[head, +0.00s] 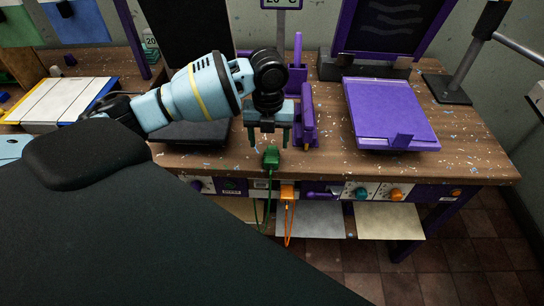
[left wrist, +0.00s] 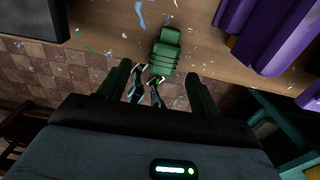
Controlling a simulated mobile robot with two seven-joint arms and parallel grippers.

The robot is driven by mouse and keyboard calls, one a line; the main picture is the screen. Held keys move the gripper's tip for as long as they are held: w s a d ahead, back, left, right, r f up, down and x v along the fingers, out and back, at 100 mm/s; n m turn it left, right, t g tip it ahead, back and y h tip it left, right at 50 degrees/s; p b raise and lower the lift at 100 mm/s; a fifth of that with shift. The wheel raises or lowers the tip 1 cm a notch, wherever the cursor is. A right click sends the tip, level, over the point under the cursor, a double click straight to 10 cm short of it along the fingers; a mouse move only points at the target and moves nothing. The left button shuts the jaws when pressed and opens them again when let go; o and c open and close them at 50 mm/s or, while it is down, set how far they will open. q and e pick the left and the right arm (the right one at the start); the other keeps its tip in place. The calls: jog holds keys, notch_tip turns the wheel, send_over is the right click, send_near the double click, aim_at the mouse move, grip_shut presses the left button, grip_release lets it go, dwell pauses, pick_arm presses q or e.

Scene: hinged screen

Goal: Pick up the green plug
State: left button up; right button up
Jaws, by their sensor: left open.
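The green plug (head: 271,157) lies at the front edge of the wooden table, and its green cable hangs down over the edge. It also shows in the left wrist view (left wrist: 166,52), just beyond the fingertips and between their lines. My left gripper (head: 268,142) is open above and slightly behind the plug in the head view. Its two dark green fingers (left wrist: 161,80) are apart with nothing held between them. The gap between fingers and plug is hard to judge. My right gripper is in neither view.
A purple holder (head: 306,118) stands close to the right of the gripper. A purple hinged screen (head: 391,112) lies further right. A dark flat device (head: 190,132) lies left of the gripper. The wooden tabletop (head: 465,135) is free at far right.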

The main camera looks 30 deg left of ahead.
aim_at(272, 154)
pick_arm(q)
jog(key=shift+f, duration=0.65)
jog(key=shift+w+d+f, duration=0.1)
jog(key=shift+d+f, duration=0.05)
jog(key=shift+f, duration=1)
jog(key=shift+w+d+f, duration=0.1)
jog(key=shift+f, duration=1.05)
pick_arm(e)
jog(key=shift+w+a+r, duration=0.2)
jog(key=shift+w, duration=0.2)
pick_arm(q)
jog(key=shift+c, duration=0.3)
jog(key=c, duration=1.1)
jog(key=shift+r, duration=0.1)
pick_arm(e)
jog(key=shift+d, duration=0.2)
